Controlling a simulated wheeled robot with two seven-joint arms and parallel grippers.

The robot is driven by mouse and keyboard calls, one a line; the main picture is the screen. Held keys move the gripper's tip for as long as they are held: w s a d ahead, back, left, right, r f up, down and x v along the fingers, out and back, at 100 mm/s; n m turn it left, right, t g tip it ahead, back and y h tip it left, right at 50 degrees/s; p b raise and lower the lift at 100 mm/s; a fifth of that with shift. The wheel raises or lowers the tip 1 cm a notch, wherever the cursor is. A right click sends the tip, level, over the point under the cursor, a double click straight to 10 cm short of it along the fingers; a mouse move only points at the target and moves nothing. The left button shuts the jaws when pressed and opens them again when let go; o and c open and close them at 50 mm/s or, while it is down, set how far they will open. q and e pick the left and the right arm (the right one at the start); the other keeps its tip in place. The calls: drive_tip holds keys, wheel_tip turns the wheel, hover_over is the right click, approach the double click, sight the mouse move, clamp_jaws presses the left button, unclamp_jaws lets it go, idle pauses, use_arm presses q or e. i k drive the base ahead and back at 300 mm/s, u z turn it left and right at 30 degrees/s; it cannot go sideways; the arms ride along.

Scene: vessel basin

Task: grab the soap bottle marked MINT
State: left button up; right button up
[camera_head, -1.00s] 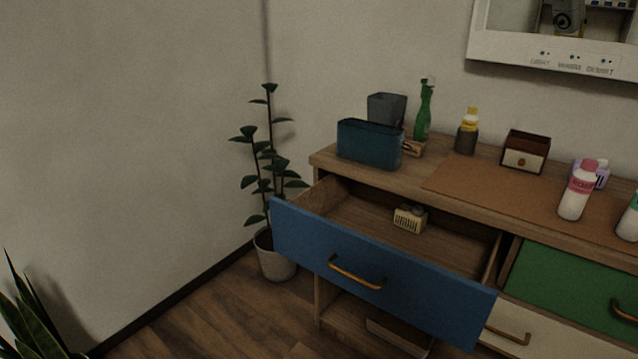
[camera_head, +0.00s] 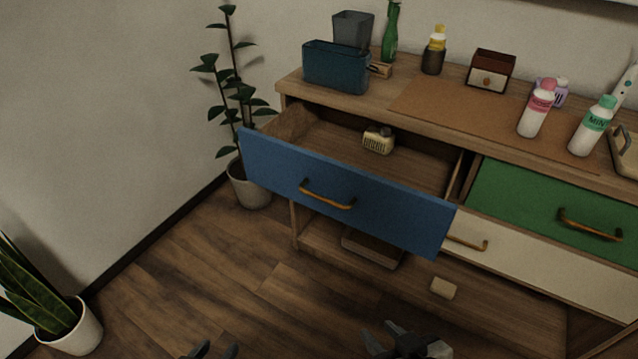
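The MINT bottle (camera_head: 592,126) is white with a teal cap and a teal label. It stands upright on the cabinet top at the right. A similar white bottle with a pink cap and label (camera_head: 537,108) stands to its left. My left gripper (camera_head: 210,350) barely shows at the bottom edge, its two dark tips apart. My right gripper (camera_head: 378,332) is low at the bottom, fingers apart and empty. Both are over the floor, well away from the bottles.
The blue drawer (camera_head: 345,195) is pulled out with a small cream object (camera_head: 378,140) inside. A purple bottle (camera_head: 553,92) stands behind the pink-capped one. A tan tray (camera_head: 624,150) is right of MINT. Plants stand at left. A small beige block (camera_head: 443,288) shows below the drawers.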

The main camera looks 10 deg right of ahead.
sight(598, 117)
drive_tip(key=z, duration=2.5)
drive_tip(key=i, duration=0.95)
drive_tip(key=u, duration=1.35)
